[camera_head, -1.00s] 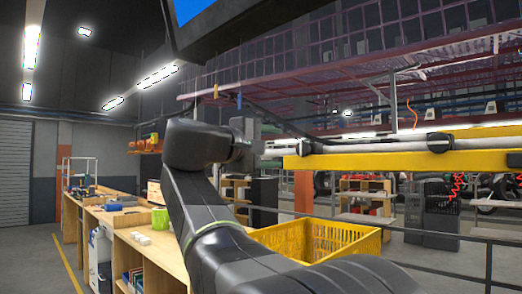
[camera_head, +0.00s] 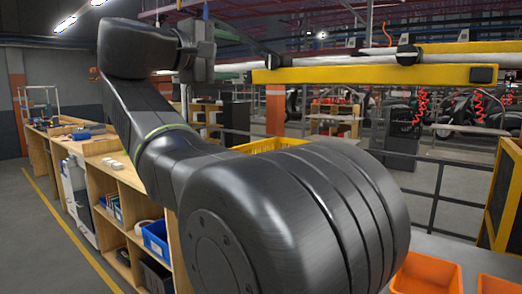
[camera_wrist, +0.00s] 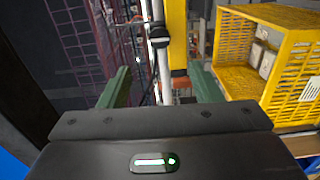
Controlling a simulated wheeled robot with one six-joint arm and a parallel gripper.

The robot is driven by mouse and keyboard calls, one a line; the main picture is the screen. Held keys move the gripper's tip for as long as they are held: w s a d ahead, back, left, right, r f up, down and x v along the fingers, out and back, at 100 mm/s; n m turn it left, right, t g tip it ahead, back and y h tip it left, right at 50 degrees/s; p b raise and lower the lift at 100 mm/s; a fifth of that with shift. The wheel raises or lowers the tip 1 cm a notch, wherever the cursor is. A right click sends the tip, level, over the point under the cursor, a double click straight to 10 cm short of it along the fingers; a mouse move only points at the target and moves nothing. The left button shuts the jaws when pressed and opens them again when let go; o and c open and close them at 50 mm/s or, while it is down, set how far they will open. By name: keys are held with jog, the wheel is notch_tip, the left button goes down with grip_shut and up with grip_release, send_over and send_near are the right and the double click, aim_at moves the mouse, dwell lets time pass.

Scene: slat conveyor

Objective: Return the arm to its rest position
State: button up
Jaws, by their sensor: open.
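My arm (camera_head: 290,200) fills the middle of the head view. It is folded, with its thick near joint low in front and its far joint raised at the upper left. My gripper (camera_wrist: 160,84) shows in the wrist view as two green fingers, set wide apart with nothing held between them. Behind the gap are a yellow beam and white pipes.
A yellow crate (camera_wrist: 231,72) with pale items stands right of my gripper in the wrist view; my arm mostly hides it in the head view. A yellow beam (camera_head: 360,76) crosses behind. Wooden shelving (camera_head: 110,200) stands left, orange bins (camera_head: 428,274) lower right. Open floor lies far left.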

aim_at(271, 62)
jog(key=p+x, duration=0.1)
jog(key=x, duration=1.2)
jog(key=shift+w+d, duration=0.2)
jog(key=shift+w, duration=0.05)
